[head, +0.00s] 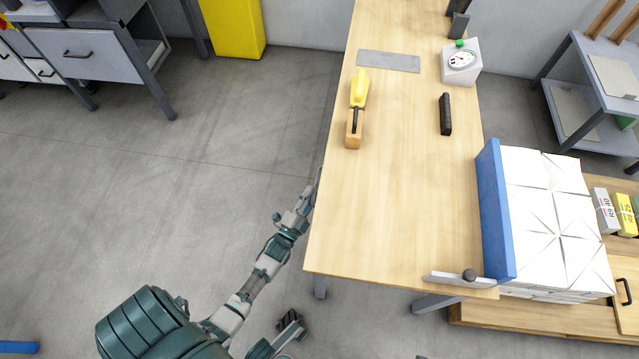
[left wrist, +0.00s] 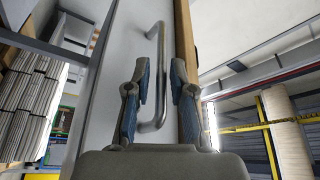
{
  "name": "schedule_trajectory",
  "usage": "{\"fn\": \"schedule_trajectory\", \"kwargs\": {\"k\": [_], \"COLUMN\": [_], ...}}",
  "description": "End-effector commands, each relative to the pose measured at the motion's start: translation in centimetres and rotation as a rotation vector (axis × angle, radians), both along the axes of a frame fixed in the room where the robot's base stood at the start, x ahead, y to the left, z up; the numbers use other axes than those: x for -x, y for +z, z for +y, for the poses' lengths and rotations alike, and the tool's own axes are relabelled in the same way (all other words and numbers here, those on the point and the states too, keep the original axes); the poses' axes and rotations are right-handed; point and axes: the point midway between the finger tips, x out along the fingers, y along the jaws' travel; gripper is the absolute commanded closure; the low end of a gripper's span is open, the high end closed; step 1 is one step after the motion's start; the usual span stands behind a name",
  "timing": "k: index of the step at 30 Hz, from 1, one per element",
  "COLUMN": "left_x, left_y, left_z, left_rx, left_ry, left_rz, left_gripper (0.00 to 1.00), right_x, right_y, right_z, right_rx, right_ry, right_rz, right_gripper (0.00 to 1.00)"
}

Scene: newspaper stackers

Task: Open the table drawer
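The long wooden table (head: 400,215) fills the middle of the head view. Its drawer front (left wrist: 122,70) shows in the left wrist view as a pale grey panel beside the wooden tabletop edge (left wrist: 184,35). A metal bar handle (left wrist: 161,40) stands out from the panel. My left gripper (head: 314,188) is at the table's left edge in the head view. In the left wrist view its two blue-padded fingers (left wrist: 160,72) are apart, with the handle showing between them; contact cannot be made out. The drawer is hidden under the tabletop in the head view.
A yellow-handled tool (head: 359,90), a grey plate (head: 388,61), a white device (head: 461,65) and a black bar (head: 445,114) are on the table. A blue panel (head: 494,210) and white stacks (head: 550,215) stand on its right. The floor (head: 180,210) left of the table is clear.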

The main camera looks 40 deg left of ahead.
Motion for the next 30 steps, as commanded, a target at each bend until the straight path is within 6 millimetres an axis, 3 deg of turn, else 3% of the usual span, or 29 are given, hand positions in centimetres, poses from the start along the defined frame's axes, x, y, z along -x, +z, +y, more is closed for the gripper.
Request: {"fn": "schedule_trajectory", "kwargs": {"k": [6,18,21,30], "left_x": [-3.0,-3.9,-3.9,-3.8], "left_y": [0.4,0.8,0.8,0.7], "left_z": [0.7,0.9,0.9,0.8], "left_rx": [0.001,0.001,0.001,0.002], "left_ry": [-0.001,-0.001,-0.001,-0.001], "left_rz": [0.001,0.001,0.001,0.003], "left_gripper": [0.77,0.77,1.00,1.00], "right_x": [-0.7,-1.0,-1.0,-0.9], "right_y": [-0.6,-0.2,-0.2,-0.4], "right_z": [0.1,0.1,0.1,0.0], "right_rx": [0.004,0.001,-0.001,-0.001], "right_ry": [0.001,-0.002,-0.003,-0.004], "right_rz": [0.002,-0.013,-0.012,-0.006], "right_gripper": [0.60,0.60,0.60,0.60]}}
